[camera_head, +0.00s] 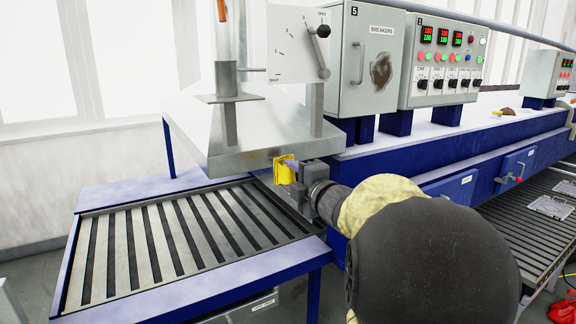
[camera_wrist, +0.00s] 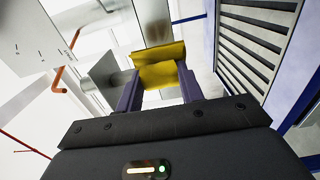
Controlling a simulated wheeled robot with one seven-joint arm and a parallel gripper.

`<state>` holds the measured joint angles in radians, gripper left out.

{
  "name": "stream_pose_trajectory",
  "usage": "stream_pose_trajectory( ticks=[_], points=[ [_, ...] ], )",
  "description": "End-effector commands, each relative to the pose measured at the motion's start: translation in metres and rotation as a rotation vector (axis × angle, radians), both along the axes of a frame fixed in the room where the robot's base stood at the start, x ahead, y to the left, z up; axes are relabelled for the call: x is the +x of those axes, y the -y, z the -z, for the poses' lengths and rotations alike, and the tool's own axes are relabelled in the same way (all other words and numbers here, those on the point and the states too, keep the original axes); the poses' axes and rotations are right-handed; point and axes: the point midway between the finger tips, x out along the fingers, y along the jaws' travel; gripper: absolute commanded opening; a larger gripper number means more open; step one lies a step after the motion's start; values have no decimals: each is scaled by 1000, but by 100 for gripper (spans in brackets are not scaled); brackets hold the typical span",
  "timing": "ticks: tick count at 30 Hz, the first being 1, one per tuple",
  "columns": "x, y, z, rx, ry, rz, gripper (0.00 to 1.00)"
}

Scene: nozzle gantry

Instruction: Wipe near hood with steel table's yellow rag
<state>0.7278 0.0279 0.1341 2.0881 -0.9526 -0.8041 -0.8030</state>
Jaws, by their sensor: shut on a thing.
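The yellow rag (camera_head: 285,169) is held in my gripper (camera_head: 293,172), which is shut on it. The rag also shows between the fingers in the wrist view (camera_wrist: 160,70), folded with one part raised. The near hood (camera_head: 262,152) is the grey metal hood over the near end of the line. In the head view the rag is at the hood's lower front edge, near its right side. I cannot tell whether it touches the metal. My arm hides part of the area to the right of the gripper.
A slatted roller bed (camera_head: 165,245) with a blue frame lies below the hood. A lever panel (camera_head: 297,45) and a grey breaker box (camera_head: 372,65) with a brown stain stand above and right. A control box (camera_head: 443,62) is further right. Blue line framing runs along the right.

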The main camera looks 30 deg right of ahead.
Motion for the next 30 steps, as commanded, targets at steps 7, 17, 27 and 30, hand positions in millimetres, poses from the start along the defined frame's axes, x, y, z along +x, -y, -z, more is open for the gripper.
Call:
stream_pose_trajectory(
  ticks=[7, 17, 27, 30],
  points=[
    [9, -1, 1, 0, 2, -3, 9],
    [39, -1, 1, 0, 5, -2, 9],
    [67, -2, 1, 0, 8, -1, 9],
    [70, -2, 1, 0, 9, 0, 9]
  ],
)
